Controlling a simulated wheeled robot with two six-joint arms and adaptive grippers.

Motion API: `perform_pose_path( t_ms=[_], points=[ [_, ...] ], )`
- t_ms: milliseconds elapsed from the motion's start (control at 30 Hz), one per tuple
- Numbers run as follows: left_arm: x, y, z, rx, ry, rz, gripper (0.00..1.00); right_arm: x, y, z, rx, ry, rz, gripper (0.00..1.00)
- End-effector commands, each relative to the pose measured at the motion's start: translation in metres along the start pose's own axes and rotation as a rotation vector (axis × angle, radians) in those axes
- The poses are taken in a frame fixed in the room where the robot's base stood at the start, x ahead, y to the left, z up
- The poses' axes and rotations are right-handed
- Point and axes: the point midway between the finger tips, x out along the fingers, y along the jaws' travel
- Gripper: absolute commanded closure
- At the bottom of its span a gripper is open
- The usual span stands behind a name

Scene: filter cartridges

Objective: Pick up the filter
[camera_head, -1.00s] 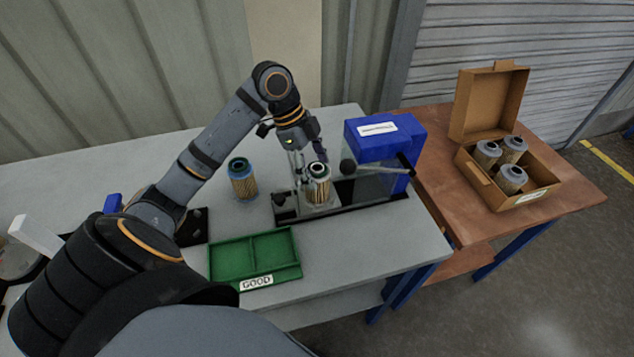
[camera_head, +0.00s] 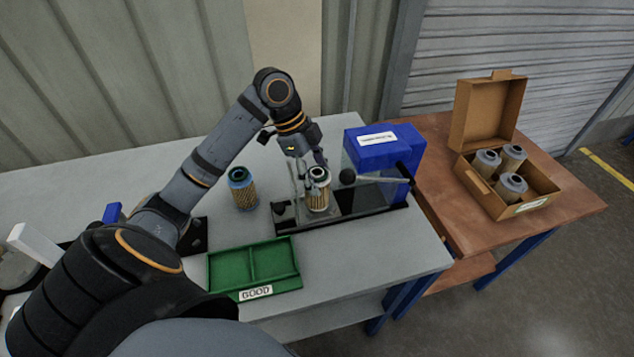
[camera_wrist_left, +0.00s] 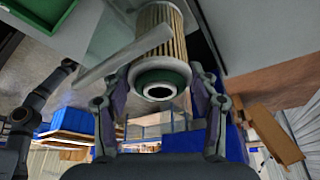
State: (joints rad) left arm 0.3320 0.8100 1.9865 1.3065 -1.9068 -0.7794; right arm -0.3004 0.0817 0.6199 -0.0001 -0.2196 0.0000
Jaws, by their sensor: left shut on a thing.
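A pleated filter (camera_head: 318,192) with a light top ring and dark hole stands upright at the black-based test fixture (camera_head: 362,203). My left gripper (camera_head: 309,178) is shut on this filter near its top. In the left wrist view the filter (camera_wrist_left: 168,40) shows its pleats and green end cap between the two fingers (camera_wrist_left: 160,92). Whether its lower end touches the fixture is hard to tell. A second filter with a blue top (camera_head: 242,188) stands on the grey table to the left. My right gripper is not in view.
A green tray marked GOOD (camera_head: 285,284) lies empty in front. An open cardboard box (camera_head: 478,190) with 3 grey filters sits on the brown table (camera_head: 570,200).

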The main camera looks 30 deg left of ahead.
Motion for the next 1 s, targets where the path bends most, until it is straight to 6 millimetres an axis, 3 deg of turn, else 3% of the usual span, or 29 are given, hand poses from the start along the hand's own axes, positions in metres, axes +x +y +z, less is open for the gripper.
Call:
perform_pose_path(
  t_ms=[133,300,633,767,1000],
  points=[
    [-0.036,-0.001,-0.015,0.004,0.001,-0.007,0.75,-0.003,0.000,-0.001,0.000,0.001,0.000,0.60],
    [-0.072,0.000,-0.030,0.000,-0.001,0.000,0.75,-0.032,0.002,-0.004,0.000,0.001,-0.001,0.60],
    [-0.086,0.000,-0.035,0.000,-0.001,-0.001,0.75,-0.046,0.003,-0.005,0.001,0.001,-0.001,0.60],
    [-0.117,0.000,-0.048,0.001,0.000,-0.001,0.75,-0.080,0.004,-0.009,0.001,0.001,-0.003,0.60],
    [-0.191,0.000,-0.079,0.000,-0.001,-0.001,0.75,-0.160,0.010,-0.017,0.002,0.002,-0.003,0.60]
  ],
)
